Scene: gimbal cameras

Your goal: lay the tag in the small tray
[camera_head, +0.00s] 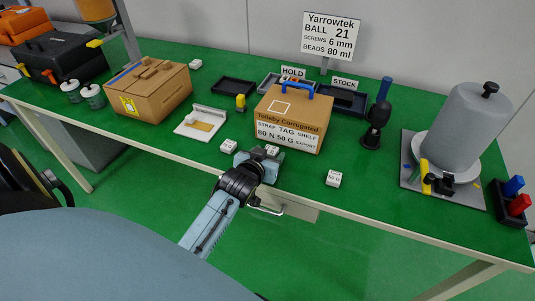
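My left gripper (259,164) is at the front edge of the green table, in front of the large carton. A small white block (272,150) shows right at its fingers; I cannot tell whether it is held or stands behind them, nor whether the fingers are open. No tag can be made out for certain; a small tan piece (203,126) lies on a white plate (187,130) left of the gripper. A small dark tray (218,90) lies farther back. Trays by the HOLD sign (292,73) and STOCK sign (344,83) are partly hidden by the carton. My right gripper is not in view.
The labelled carton (290,141) stands just behind my gripper. White blocks (228,146) (333,178) lie near the front edge. A brown box (157,92) is left; a grey cylinder (462,125) on a plate is right. Table between carton and cylinder is partly clear.

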